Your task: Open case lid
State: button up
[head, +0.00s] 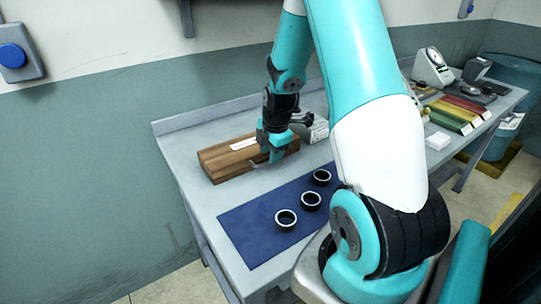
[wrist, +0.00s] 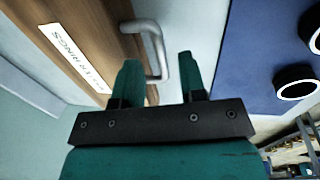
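The wooden case (head: 222,164) sits on the grey bench with its lid shut. In the wrist view the brown case (wrist: 95,25) carries a white label (wrist: 75,55) and a grey metal handle (wrist: 157,40) on its edge. My gripper (head: 272,156) is at the case's front right side, low over the bench. In the wrist view my gripper (wrist: 158,62) is open, with its two fingers apart. The lower part of the handle lies between the fingers. I cannot tell whether a finger touches it. The gripper hides part of the case's right end in the head view.
A blue mat (head: 250,232) with three dark rings (head: 286,219) lies in front of the case. A light grey box (head: 315,132) stands behind my gripper. Coloured trays (head: 452,114) and a dial device (head: 432,68) stand at the bench's far right. The bench left of the mat is clear.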

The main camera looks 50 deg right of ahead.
jog(key=shift+w+f, duration=0.25)
jog(key=shift+f, duration=0.85)
